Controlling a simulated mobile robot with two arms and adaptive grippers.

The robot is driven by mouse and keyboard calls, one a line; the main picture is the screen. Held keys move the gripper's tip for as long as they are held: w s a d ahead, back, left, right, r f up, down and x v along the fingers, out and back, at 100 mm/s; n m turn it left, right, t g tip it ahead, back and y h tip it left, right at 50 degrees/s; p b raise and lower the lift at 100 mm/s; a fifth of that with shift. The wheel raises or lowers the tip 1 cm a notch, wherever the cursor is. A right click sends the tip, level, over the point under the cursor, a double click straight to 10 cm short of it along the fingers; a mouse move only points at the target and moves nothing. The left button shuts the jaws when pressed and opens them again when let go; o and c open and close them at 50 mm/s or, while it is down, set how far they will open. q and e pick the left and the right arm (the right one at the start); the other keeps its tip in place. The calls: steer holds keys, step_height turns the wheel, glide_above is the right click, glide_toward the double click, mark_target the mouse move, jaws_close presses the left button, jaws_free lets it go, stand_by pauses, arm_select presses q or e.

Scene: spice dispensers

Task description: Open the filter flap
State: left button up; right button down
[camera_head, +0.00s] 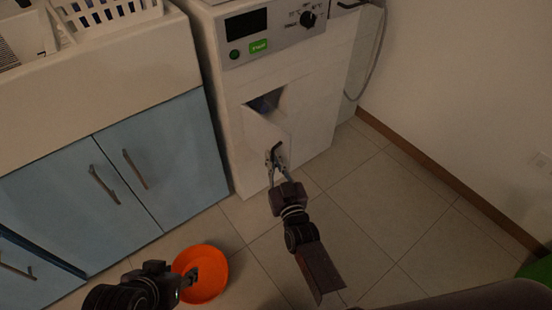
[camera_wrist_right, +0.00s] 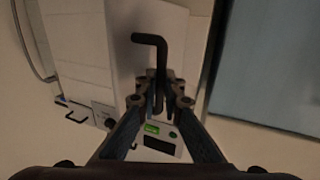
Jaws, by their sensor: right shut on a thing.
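The white filter flap (camera_head: 268,130) is on the lower front of the white appliance (camera_head: 305,125). It stands tilted out, with a dark opening (camera_head: 266,102) showing above it. In the right wrist view a pale panel (camera_wrist_right: 122,45) fills the upper middle. My right gripper (camera_head: 277,160) is in front of the flap, shut on a black bent rod (camera_wrist_right: 151,39). Whether the rod is fixed to the flap or loose, I cannot tell. My left gripper (camera_head: 192,277) hangs over the orange bowl; its fingers are too small and dark to read.
The orange bowl (camera_head: 211,272) is on the tiled floor (camera_head: 362,215). A blue cabinet (camera_head: 170,165) stands to the left of the appliance, with a white basket (camera_head: 110,14) on top. The wall (camera_head: 470,110) is at the right.

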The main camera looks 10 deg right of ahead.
steer(key=c, duration=2.1)
jaws_free()
steer(key=shift+a, duration=0.1)
steer(key=s, duration=0.4)
steer(key=s+d, duration=0.1)
steer(key=s, duration=0.3)
steer(key=s+d, duration=0.1)
steer(key=s, duration=0.2)
steer(key=shift+s, duration=0.4)
